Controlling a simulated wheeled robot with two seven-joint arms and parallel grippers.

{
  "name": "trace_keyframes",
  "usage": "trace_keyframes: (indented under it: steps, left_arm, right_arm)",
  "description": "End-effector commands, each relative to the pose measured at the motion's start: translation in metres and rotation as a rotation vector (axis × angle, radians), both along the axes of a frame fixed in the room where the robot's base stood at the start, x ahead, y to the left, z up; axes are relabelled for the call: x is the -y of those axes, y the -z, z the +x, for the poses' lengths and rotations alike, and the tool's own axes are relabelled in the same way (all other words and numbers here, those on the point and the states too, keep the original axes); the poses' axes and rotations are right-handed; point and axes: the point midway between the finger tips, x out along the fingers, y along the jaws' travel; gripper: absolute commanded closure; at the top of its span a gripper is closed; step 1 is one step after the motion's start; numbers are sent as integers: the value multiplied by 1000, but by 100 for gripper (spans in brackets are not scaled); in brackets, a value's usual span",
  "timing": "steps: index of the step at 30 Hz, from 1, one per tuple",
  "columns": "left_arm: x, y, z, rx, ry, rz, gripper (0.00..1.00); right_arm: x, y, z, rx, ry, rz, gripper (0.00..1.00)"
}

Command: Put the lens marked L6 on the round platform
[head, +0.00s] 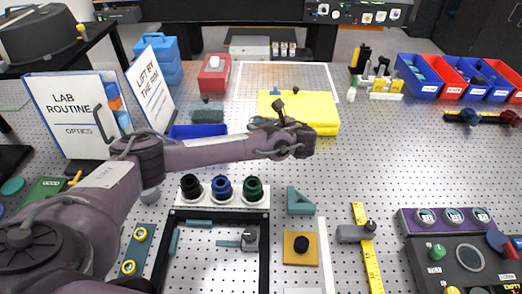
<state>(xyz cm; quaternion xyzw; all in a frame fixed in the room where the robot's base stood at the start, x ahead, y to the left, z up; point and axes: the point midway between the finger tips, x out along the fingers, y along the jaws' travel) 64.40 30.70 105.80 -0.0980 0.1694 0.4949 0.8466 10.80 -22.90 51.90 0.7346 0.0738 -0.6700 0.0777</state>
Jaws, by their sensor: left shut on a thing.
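My left arm reaches in from the left, and its gripper (280,118) is in front of the yellow case (318,112). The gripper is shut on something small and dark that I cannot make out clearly. Three round, lens-like pieces with marks too small to read sit in a purple rack (405,222) at the right: a left one (425,216), a middle one (453,215) and a right one (480,215). My right gripper is not in view.
A white holder with black, blue and green knobs (221,187) stands below my left forearm. A black frame (264,225), a teal bracket (300,200) and a yellow ruler (360,240) lie in front. Blue and red bins (418,88) stand back right. The perforated table's right middle is clear.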

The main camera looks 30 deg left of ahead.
Motion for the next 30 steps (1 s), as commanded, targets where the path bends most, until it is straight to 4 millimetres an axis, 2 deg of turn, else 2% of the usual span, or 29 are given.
trace_keyframes:
  steps: [1,6,9,14,20,23,30]
  left_arm:
    - [0,11,-1,-3,0,4,74]
    - [1,54,0,-2,0,1,74]
    - [0,69,0,1,0,0,74]
    - [0,82,0,0,0,-1,74]
    - [1,113,0,-1,-1,-1,74]
    - [1,118,0,0,-1,0,74]
    - [0,122,0,2,0,-1,74]
  right_arm:
    - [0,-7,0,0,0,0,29]
    - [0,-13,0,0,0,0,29]
    - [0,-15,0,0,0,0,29]
    - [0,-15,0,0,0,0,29]
    - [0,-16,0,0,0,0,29]
    - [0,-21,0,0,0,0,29]
    - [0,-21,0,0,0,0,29]
